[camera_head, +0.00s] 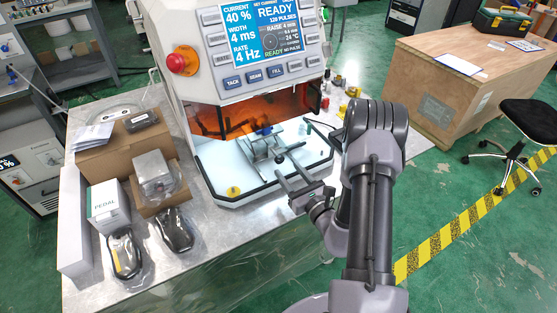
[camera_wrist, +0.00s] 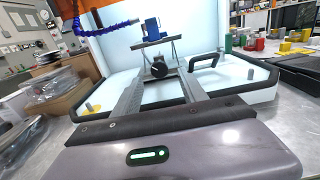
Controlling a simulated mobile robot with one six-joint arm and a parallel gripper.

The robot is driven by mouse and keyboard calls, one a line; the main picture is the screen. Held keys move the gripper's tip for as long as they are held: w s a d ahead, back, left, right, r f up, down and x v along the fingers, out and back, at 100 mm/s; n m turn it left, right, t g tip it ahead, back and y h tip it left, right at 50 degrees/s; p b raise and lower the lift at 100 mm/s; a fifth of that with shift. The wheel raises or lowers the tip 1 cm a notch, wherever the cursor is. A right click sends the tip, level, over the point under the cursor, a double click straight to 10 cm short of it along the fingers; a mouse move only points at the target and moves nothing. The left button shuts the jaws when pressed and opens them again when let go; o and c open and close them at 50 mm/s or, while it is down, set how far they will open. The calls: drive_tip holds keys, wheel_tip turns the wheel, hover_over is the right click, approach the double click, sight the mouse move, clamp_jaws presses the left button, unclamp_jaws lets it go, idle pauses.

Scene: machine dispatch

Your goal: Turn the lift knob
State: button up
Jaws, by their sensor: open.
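The lift knob (camera_head: 279,158) is a small black knob at the front of a metal lift stand inside the machine's open white chamber. In the wrist view the knob (camera_wrist: 159,68) appears between my two fingers. A blue part (camera_wrist: 152,28) sits on top of the stand (camera_head: 262,145). My gripper (camera_head: 288,168) is open and empty, its fingers pointing into the chamber from the front right. It also shows in the wrist view (camera_wrist: 157,56). The fingertips are close to the knob; I cannot tell whether they touch it.
The machine has a red button (camera_head: 182,61) and a display (camera_head: 265,33). An orange cover (camera_head: 270,113) hangs above the chamber opening. Boxes and bagged items (camera_head: 125,253) lie left; small coloured items (camera_head: 338,82) stand right.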

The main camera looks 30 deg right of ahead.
sight(281, 161)
drive_tip(key=w, duration=0.6)
drive_tip(key=shift+w+a, duration=0.15)
drive_tip(key=shift+w, duration=0.1)
drive_tip(key=shift+c, duration=0.4)
clamp_jaws()
